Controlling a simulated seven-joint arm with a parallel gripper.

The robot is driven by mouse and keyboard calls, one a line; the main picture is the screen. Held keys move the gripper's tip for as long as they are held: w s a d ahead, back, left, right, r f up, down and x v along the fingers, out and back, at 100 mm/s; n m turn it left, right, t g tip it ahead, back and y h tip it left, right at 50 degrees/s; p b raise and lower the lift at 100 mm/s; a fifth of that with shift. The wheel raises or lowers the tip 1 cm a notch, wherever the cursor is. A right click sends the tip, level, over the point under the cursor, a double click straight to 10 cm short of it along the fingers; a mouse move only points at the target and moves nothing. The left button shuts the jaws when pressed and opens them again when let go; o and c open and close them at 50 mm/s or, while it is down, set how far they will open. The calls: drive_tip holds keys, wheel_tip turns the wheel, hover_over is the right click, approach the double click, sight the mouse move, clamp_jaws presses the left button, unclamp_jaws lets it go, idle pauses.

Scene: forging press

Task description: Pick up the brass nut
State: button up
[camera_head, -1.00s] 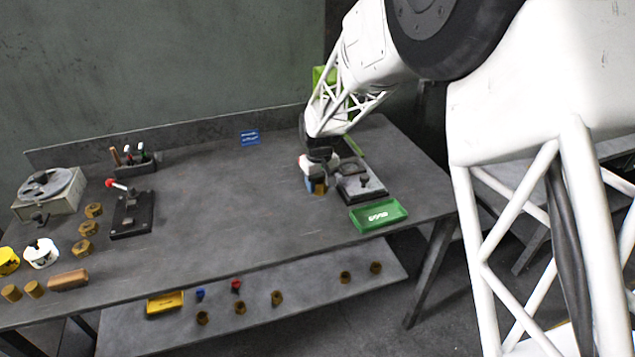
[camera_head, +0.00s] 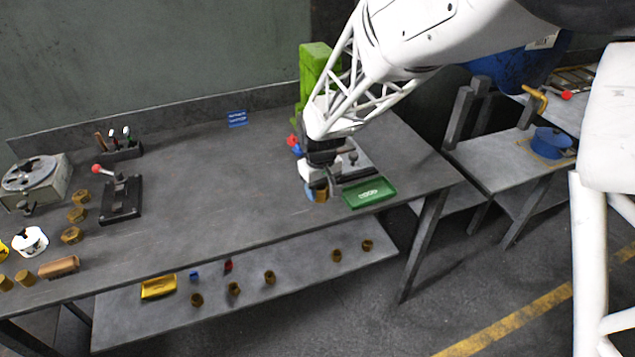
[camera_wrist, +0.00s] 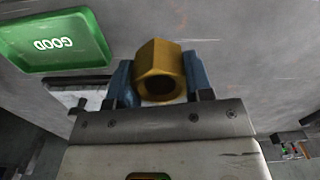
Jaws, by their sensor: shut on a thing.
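The brass nut (camera_wrist: 158,62) is a yellow hexagonal piece with a dark bore, seen close up in the wrist view. My gripper (camera_wrist: 160,80) is shut on it, with a blue finger on each side. In the head view my gripper (camera_head: 317,190) hangs low over the right part of the workbench, just left of the green tray. The nut is mostly hidden there. The green tray (camera_head: 370,205), marked GOOD, lies near the front edge; it also shows at upper left in the wrist view (camera_wrist: 20,62). I cannot tell whether the nut touches the bench.
Several brass nuts (camera_head: 78,214) stand on the left of the bench near a black lever fixture (camera_head: 122,212). More lie on the lower shelf with a yellow tray (camera_head: 158,288). A green machine (camera_head: 314,75) stands behind my arm. The bench's middle is clear.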

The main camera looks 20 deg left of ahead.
drive_tip(key=shift+s+d, duration=0.2)
drive_tip(key=shift+s, duration=0.1)
idle(0.8)
